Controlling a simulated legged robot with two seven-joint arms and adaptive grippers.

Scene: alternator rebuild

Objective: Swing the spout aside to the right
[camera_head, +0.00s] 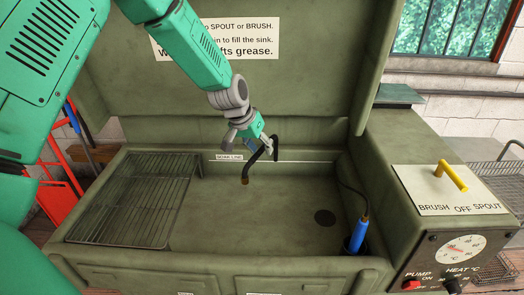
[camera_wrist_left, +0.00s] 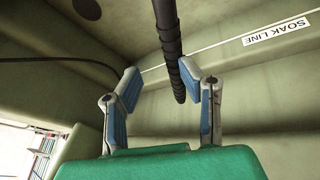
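The spout (camera_head: 260,158) is a dark bent pipe at the back of the sink, with its brownish tip hanging over the basin. In the left wrist view the spout (camera_wrist_left: 166,30) comes down from the top, and its lower part lies between the two fingertips or just beyond them. My left gripper (camera_head: 262,147) is at the spout's upper bend. In the left wrist view its fingers (camera_wrist_left: 159,78) are spread apart, with the spout nearer the right finger. I cannot tell whether that finger touches it. My right gripper is not in view.
A wire rack (camera_head: 130,205) covers the sink's left part. A blue-handled brush (camera_head: 357,236) on a cable stands at the right. A yellow lever (camera_head: 452,177) sits on the control panel. The raised lid (camera_head: 300,80) stands behind.

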